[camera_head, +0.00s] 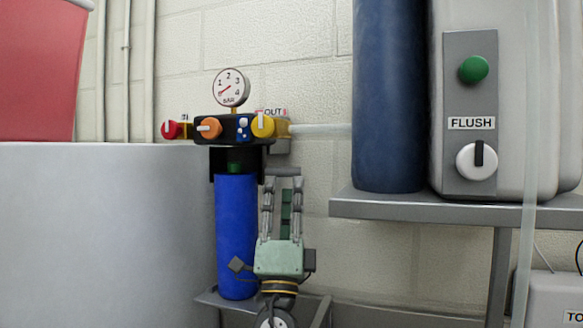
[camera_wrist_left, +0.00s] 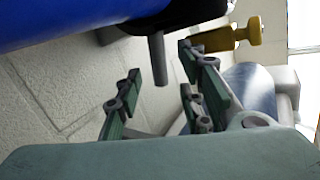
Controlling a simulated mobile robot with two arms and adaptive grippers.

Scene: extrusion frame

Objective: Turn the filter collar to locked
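The blue filter housing (camera_head: 237,235) hangs upright below the black valve block (camera_head: 236,130). The dark collar (camera_head: 218,164) sits at its top. A short grey handle (camera_head: 284,171) shows at the collar's right; in the left wrist view the grey peg (camera_wrist_left: 158,60) sticks out from the black part. I cannot read a lock mark on the collar. My left gripper (camera_head: 283,183) points up beside the housing, its fingers spread. In the left wrist view its fingertips (camera_wrist_left: 160,65) lie either side of the peg, with visible gaps. My right gripper is not in view.
A pressure gauge (camera_head: 231,88) stands above the block, with red (camera_head: 171,130), orange (camera_head: 209,128) and yellow (camera_head: 262,125) knobs along it. A grey shelf (camera_head: 450,207) carries a blue cylinder (camera_head: 389,95) and FLUSH panel (camera_head: 470,150) at right. A large grey surface (camera_head: 100,240) fills the left.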

